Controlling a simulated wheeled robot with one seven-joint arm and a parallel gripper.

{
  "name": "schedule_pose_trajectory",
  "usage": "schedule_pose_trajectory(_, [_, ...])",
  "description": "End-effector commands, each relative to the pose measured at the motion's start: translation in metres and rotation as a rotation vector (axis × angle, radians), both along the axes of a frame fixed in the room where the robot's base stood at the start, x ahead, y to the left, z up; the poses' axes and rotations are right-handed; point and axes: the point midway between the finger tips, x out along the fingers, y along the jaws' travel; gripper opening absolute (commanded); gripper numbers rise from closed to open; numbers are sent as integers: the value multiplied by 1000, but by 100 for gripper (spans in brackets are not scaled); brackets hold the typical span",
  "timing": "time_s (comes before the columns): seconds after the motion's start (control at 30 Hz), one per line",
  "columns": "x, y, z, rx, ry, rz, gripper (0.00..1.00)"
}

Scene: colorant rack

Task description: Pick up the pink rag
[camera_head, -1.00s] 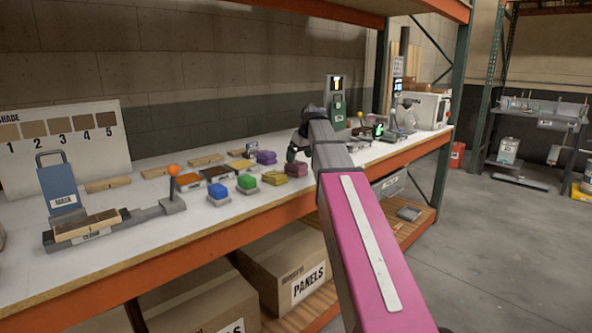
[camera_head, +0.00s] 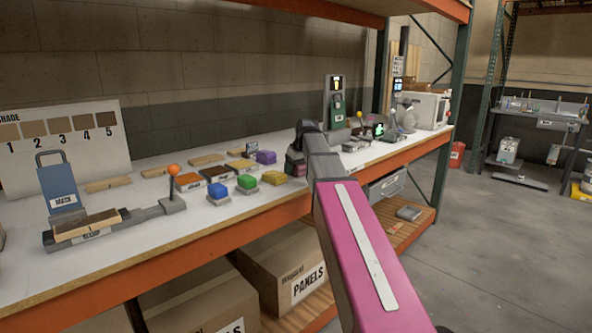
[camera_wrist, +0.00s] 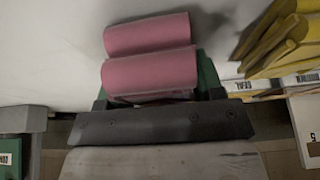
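The pink rag (camera_wrist: 150,55) lies folded in soft rolls, directly in front of my gripper (camera_wrist: 152,100) in the wrist view. The gripper's dark crosspiece lies along the rag's near edge, and a green part shows at the rag's right side. In the head view, a dark pink edge of the rag (camera_head: 296,168) shows just left of my wrist, which hides the rest. The fingertips are mostly hidden by the rag and the wrist, so I cannot tell whether they are open or closed on it.
A yellow rag (camera_wrist: 282,40) lies close on the right in the wrist view.

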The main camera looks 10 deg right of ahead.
Motion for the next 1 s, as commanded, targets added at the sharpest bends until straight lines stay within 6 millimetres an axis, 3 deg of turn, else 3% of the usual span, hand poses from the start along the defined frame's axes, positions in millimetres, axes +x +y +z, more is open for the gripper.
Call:
schedule_pose_trajectory(0.47, [0,0,5,0,0,0,38])
schedule_pose_trajectory(0.77, [1,0,43,-1,-2,1,38])
schedule_pose_trajectory(1.0, [-31,44,72,1,-2,4,38])
